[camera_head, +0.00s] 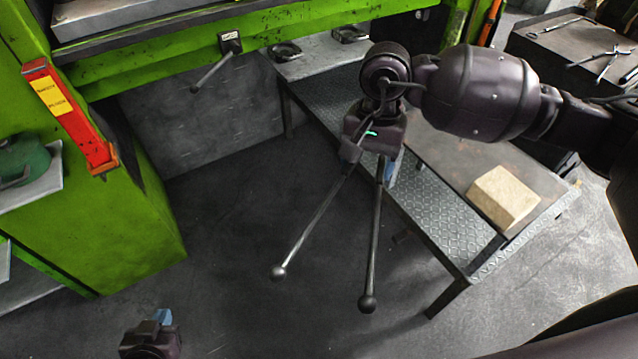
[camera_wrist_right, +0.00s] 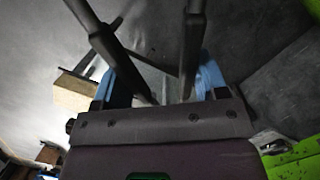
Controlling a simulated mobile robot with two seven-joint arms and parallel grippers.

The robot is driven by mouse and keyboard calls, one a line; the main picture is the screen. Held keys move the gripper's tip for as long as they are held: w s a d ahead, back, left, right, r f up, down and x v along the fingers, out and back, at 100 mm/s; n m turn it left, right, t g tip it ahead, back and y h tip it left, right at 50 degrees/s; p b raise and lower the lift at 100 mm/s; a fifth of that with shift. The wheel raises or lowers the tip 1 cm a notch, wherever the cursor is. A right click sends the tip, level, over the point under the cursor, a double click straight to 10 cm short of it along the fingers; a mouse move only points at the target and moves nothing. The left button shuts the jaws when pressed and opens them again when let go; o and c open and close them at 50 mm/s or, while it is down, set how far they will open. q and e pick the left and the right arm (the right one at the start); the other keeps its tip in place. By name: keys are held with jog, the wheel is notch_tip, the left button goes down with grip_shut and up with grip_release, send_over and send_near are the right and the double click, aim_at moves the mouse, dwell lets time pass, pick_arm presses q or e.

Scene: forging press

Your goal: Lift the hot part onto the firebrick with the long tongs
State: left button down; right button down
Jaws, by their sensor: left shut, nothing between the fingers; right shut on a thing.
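The long tongs (camera_head: 322,222) have two dark rods with ball ends that spread downward from my right gripper (camera_head: 372,160). My right gripper is shut on the tongs, in the air left of the workbench. In the right wrist view, two dark bars of the tongs (camera_wrist_right: 188,50) run between its blue fingers (camera_wrist_right: 165,88). The far ends of the tongs are hidden behind my arm in the head view. The firebrick (camera_head: 503,197), a pale tan block, sits on the workbench, apart from the tongs. My left gripper (camera_head: 161,318) is shut and empty at the bottom left. I see no glowing hot part.
The workbench (camera_head: 455,160) has a tread-plate edge. The green press (camera_head: 125,200) stands at the left, with a ball-ended lever (camera_head: 212,74) and a red post (camera_head: 72,115). Dark round pieces (camera_head: 285,52) lie on a metal plate. Tools lie on a rear table (camera_head: 560,45). The floor between is clear.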

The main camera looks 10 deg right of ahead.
jog(key=shift+s+a+r+m+t+b, duration=0.15)
jog(key=shift+s+a+r+m+t, duration=0.15)
jog(key=shift+s+a+m, duration=1.1)
jog(key=shift+s+a+r+m+t+b, duration=0.35)
jog(key=shift+a+m, duration=0.45)
jog(key=shift+m, duration=1.4)
jog(key=shift+s+a+r+m+t, duration=0.15)
jog(key=shift+s+a+r+m, duration=0.25)
jog(key=shift+s+a+m, duration=1)
jog(key=w+d+f, duration=0.1)
jog(key=d, duration=0.8)
jog(key=w+d+f, duration=0.2)
jog(key=d, duration=0.6)
jog(key=shift+w+d+m+b, duration=0.15)
jog(key=shift+d+m+b, duration=0.2)
jog(key=shift+m+b, duration=0.05)
jog(key=shift+a+b, duration=0.2)
jog(key=shift+b, duration=0.1)
